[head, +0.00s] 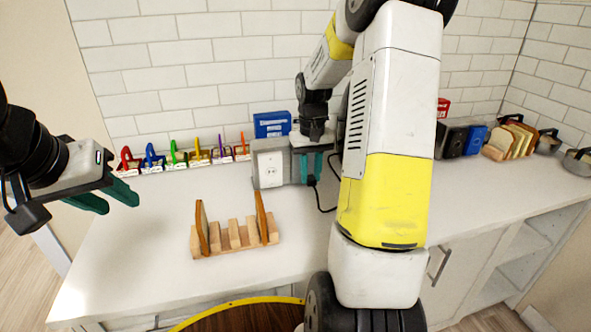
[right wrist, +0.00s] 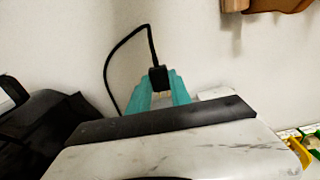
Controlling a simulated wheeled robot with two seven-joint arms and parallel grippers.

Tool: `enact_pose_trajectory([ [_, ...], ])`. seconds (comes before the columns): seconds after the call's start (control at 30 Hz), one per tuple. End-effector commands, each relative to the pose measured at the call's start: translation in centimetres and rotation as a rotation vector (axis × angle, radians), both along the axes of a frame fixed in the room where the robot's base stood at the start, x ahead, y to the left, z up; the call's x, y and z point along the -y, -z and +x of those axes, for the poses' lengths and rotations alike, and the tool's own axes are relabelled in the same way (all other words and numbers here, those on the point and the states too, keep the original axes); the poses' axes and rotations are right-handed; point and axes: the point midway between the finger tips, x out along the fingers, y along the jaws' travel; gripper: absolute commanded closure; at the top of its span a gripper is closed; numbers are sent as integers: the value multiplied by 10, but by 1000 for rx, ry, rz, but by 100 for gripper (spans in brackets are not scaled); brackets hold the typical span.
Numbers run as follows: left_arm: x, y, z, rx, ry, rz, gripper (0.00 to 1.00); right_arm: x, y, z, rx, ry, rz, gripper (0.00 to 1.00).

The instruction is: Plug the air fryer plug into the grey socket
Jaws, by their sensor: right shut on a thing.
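The grey socket (head: 270,168) is a box with a white outlet face, standing upright on the counter near the tiled wall. My right gripper (head: 312,176) is just to the right of the socket, teal fingers pointing down. It is shut on the black air fryer plug (right wrist: 158,78), whose black cord loops away over the counter. The plug also shows below the fingertips in the head view (head: 311,181); its prongs cannot be made out. The plug looks apart from the outlet face. My left gripper (head: 122,206) is open and empty above the counter's left side.
A wooden rack (head: 230,240) with two upright bread slices stands in front of the socket. Several coloured holders line the wall at left. A blue box (head: 271,124) is behind the socket. A black appliance (right wrist: 45,130) shows in the right wrist view. The counter's front left is clear.

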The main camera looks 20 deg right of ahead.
Motion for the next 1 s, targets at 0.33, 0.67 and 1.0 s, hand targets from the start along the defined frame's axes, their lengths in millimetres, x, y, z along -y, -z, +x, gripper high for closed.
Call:
enact_pose_trajectory([
  [0.33,0,0,0,0,0,0,64,1,0,26,0,-1,0,100],
  [0.67,0,0,0,0,0,0,64,1,0,29,1,-1,0,100],
  [1.0,0,0,0,0,0,0,64,1,0,29,1,-1,0,100],
])
